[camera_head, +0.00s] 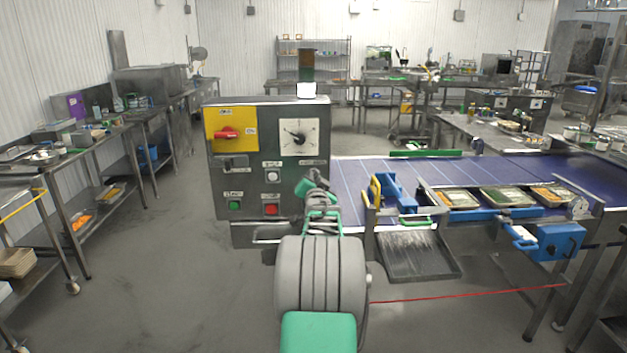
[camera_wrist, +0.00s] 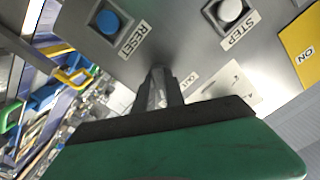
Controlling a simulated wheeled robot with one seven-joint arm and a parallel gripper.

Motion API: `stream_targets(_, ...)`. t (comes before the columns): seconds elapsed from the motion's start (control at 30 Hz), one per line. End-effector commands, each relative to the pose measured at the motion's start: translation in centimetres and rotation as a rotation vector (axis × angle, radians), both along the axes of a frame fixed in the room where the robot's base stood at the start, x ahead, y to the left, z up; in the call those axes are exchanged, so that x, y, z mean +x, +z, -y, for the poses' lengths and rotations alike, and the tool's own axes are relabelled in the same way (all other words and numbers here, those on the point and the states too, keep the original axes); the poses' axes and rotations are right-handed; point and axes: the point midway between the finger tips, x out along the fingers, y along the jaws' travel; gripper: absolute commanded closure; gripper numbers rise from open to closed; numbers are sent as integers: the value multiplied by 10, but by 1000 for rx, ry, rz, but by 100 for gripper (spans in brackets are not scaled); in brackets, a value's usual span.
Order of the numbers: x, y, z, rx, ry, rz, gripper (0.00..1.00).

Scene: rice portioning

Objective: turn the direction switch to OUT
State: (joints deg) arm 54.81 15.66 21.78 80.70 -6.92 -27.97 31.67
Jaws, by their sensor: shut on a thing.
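The grey control panel (camera_head: 257,185) stands left of centre in the head view. A dark grey switch (camera_head: 236,163) sits on it below the yellow plate; its lettering is too small to read, and I cannot tell whether this is the direction switch. My gripper (camera_head: 316,178) is at the panel's right part. In the wrist view the fingers (camera_wrist: 160,82) are close together on something small and grey that they mostly hide. The blue RESET button (camera_wrist: 107,20) and white STEP button (camera_wrist: 229,10) are beyond the fingertips.
The yellow plate (camera_head: 245,145) carries a red switch (camera_head: 227,133). A white dial plate (camera_head: 299,128), green button (camera_head: 235,206) and red button (camera_head: 271,210) share the panel. Right of it runs a blue conveyor (camera_head: 350,180) with filled trays. Floor at the left is open.

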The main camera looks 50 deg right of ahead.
Motion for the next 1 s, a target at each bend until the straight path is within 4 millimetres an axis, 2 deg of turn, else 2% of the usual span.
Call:
stream_targets(0.7, 0, -2, 0, -173, 0, -194, 100)
stream_targets(1.0, 0, 0, 0, -185, 0, -210, 100)
